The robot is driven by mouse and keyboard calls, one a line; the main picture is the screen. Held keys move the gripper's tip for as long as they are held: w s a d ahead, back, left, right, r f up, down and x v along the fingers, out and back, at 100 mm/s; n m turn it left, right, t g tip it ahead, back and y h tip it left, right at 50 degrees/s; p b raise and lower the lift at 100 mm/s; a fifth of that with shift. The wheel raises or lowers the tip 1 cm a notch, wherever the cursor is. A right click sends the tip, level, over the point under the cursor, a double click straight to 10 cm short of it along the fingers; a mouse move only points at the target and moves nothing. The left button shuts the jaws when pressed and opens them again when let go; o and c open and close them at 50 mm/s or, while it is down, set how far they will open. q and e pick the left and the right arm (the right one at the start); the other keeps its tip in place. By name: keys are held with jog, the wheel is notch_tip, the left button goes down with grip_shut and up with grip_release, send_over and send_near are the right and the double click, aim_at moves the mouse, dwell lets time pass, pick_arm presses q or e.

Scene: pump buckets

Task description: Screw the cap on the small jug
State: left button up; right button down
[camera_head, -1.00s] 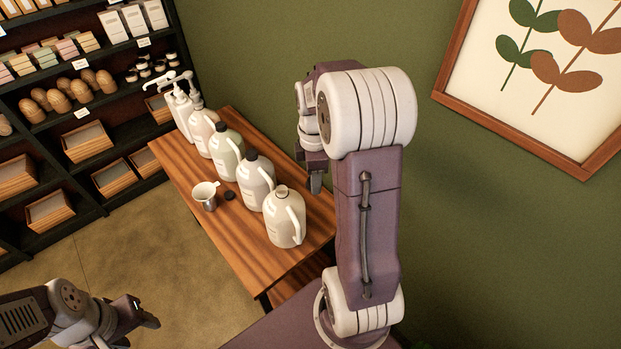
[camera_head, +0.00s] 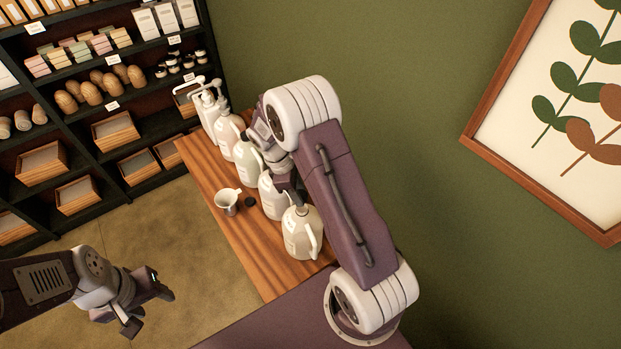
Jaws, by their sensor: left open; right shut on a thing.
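The front jug (camera_head: 301,240) is pale, with a label and a side handle, and stands upright at the near end of the wooden table. It has no dark cap on its mouth. A dark cap (camera_head: 249,202) lies on the table to its left. My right gripper (camera_head: 296,198) is at the front jug's neck and appears shut on it; the contact is partly hidden by my arm. My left gripper (camera_head: 150,311) is open and empty at the lower left, away from the table.
Behind the front jug stand more jugs (camera_head: 246,163), partly hidden by my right arm, and pump bottles (camera_head: 207,108). The wooden table (camera_head: 262,262) has bare room at front left. Shelves (camera_head: 90,185) stand at left.

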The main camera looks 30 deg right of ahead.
jog(key=shift+s, duration=0.15)
jog(key=shift+f, duration=0.1)
jog(key=shift+w+d+f+b, duration=0.25)
jog(key=shift+f+b, duration=0.35)
jog(key=shift+f, duration=0.05)
jog(key=shift+w+f+b, duration=0.1)
jog(key=shift+f+b, duration=0.25)
jog(key=shift+f, duration=0.05)
jog(key=shift+s+a+f+b, duration=0.15)
jog(key=shift+s+f+b, duration=0.05)
jog(key=shift+f+b, duration=0.8)
jog(key=shift+w, duration=0.1)
